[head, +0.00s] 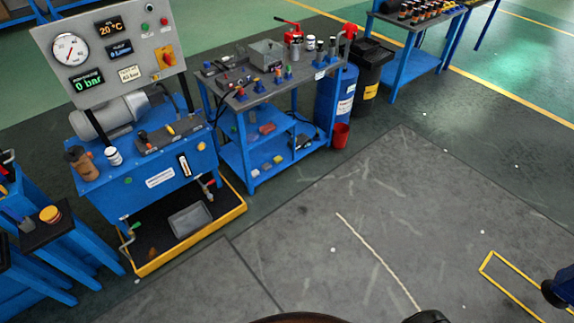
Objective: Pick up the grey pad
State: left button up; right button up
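I cannot single out a grey pad with certainty. Small block-like pieces (267,164) lie on the bottom shelf of the blue work table (229,156); they are too small for me to tell whether one is grey. A reddish piece (267,128) lies on the shelf above. A flat grey tray-like piece (190,220) lies in the dark drip tray with a yellow rim (190,242) under the blue test stand (150,183). Neither of my grippers shows in the head view.
A grey box (267,53) and several small fittings stand on the work table's top. A blue drum (336,95), a black bin (371,78) and a red bucket (341,135) stand at its right. The grey floor (400,210) in front is mostly clear.

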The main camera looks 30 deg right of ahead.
aim_at(267, 166)
jog(key=z, duration=0.75)
jog(key=i, duration=0.9)
jog(key=z, duration=0.65)
jog(key=i, duration=1.9)
jog(key=u, duration=1.65)
jog(key=i, duration=0.7)
jog(key=u, duration=0.65)
